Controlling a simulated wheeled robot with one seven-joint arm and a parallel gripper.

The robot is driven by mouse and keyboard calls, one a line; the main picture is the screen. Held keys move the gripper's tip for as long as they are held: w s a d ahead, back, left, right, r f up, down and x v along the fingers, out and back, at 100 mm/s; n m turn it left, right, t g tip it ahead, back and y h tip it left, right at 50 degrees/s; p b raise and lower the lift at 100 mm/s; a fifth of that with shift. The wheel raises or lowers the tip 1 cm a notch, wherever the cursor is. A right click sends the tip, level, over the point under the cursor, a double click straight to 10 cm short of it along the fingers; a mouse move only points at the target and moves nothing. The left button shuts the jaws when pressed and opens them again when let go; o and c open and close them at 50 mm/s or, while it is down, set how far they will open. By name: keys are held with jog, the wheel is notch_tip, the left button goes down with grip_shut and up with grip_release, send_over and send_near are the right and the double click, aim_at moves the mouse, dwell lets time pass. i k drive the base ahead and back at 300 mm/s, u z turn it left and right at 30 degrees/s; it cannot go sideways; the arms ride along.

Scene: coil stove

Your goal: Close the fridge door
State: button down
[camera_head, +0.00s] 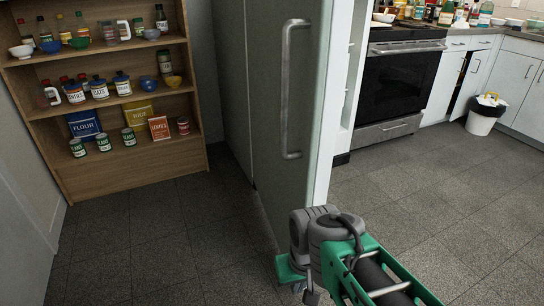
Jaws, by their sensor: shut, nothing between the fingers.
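The fridge door (268,110) is a tall grey-green panel standing open, its outer face turned to the left and its pale free edge towards me. A long vertical metal handle (287,90) is on the outer face. White door shelving (352,75) shows on the right, inner side. My gripper (311,293) is at the bottom centre, low by the door's near lower edge. It is shut and empty, and mostly hidden by my wrist. I cannot tell whether my arm touches the door.
A wooden shelf (140,160) with jars, bowls and boxes stands at the left. A stove (400,85), white cabinets (518,75) and a white bin (483,115) stand at the back right. Tiled floor (430,190) is clear on both sides of the door.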

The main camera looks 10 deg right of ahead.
aim_at(298, 56)
jog(key=u, duration=0.7)
jog(key=i, duration=0.7)
jog(key=u, duration=0.55)
